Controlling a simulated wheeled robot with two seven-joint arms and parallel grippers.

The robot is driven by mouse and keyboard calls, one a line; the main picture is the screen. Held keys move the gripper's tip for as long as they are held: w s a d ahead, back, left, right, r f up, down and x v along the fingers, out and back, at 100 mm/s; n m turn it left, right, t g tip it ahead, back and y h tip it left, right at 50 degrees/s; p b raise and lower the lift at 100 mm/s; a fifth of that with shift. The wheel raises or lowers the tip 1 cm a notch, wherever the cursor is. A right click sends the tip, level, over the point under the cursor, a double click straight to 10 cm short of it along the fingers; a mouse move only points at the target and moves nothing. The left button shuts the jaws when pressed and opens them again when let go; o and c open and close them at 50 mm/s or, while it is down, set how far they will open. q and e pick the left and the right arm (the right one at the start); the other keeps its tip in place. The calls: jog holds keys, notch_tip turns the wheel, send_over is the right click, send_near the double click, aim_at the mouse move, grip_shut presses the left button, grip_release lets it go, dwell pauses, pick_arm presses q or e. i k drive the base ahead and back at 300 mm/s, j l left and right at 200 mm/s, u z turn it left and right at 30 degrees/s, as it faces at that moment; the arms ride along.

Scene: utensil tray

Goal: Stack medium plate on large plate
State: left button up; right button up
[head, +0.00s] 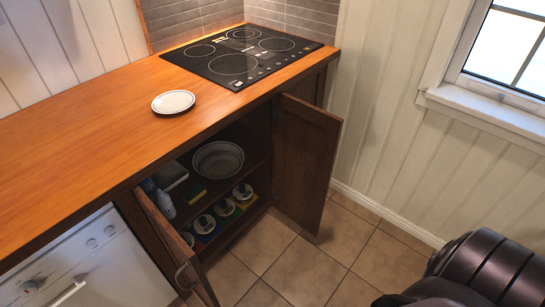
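A white plate (173,101) with a thin dark ring near its rim lies flat and alone on the wooden counter. Large round grey dishware (218,159) sits on the upper shelf inside the open cabinet below. It looks like a plate or a stack of plates, and I cannot tell how many pieces it holds. I cannot tell for certain which piece is the medium plate and which the large one. Neither of my grippers is in view; only a dark part of my own body shows at the lower right.
Both cabinet doors stand open, the right one (305,160) and the left one (177,251). A black cooktop (240,55) is set in the counter. The counter's left part is clear.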

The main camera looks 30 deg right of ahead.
aim_at(220, 165)
jog(key=z, duration=0.55)
jog(key=i+l+u, duration=0.25)
jog(key=l, duration=0.6)
jog(key=i+l+u, duration=0.2)
jog(key=l, duration=0.65)
jog(key=i+l+u, duration=0.25)
jog(key=l, duration=0.6)
jog(key=l+u, duration=0.25)
jog(key=l, duration=0.65)
jog(key=k, duration=0.05)
